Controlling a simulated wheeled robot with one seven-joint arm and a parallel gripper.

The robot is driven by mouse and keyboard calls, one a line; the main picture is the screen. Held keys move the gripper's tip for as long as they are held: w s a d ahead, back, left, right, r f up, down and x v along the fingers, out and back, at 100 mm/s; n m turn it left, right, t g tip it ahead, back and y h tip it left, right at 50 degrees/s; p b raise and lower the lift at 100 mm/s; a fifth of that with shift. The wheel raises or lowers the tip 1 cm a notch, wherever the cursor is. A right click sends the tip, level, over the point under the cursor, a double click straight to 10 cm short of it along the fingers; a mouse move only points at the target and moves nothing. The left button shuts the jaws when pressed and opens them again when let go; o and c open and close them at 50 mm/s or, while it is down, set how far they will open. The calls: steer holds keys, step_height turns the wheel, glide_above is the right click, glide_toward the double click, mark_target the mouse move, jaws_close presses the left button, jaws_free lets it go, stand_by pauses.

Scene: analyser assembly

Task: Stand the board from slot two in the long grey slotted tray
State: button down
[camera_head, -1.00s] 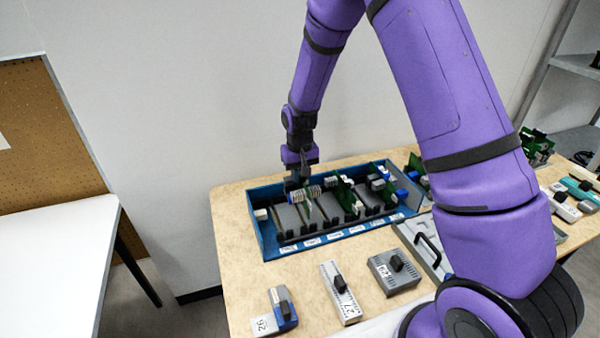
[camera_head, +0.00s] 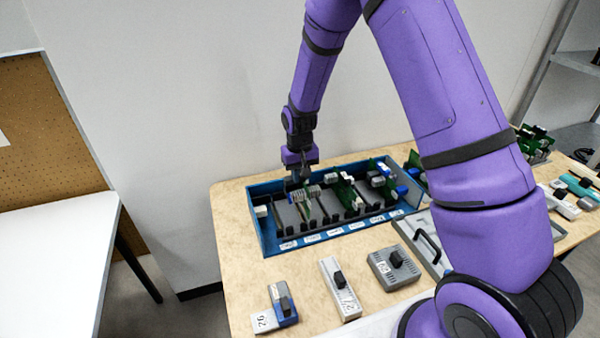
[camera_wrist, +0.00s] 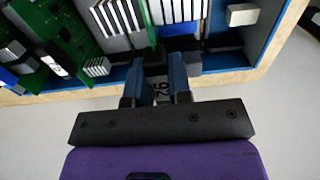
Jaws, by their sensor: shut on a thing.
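My gripper (camera_head: 296,181) points down at the back left part of the blue box. The rest of the board is mostly hidden. White ribbed connectors (camera_wrist: 178,12) and a green board edge (camera_wrist: 147,20) show just beyond the fingers. I cannot tell whether the held board is clear of its slot. No long grey slotted tray is clearly identifiable.
The blue box (camera_head: 330,239) has a row of white labels on its front and more green boards to the right. Several numbered modules (camera_head: 340,290) lie in front. A grey panel with a black handle (camera_head: 430,243) lies right, partly behind my arm. The table's left corner is free.

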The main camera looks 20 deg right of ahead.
mark_target(300, 187)
steer(key=shift+f, duration=2.65)
stand_by(1.7)
steer(key=c, duration=0.9)
jaws_free()
steer(key=shift+o, duration=0.3)
steer(key=shift+r, duration=1.9)
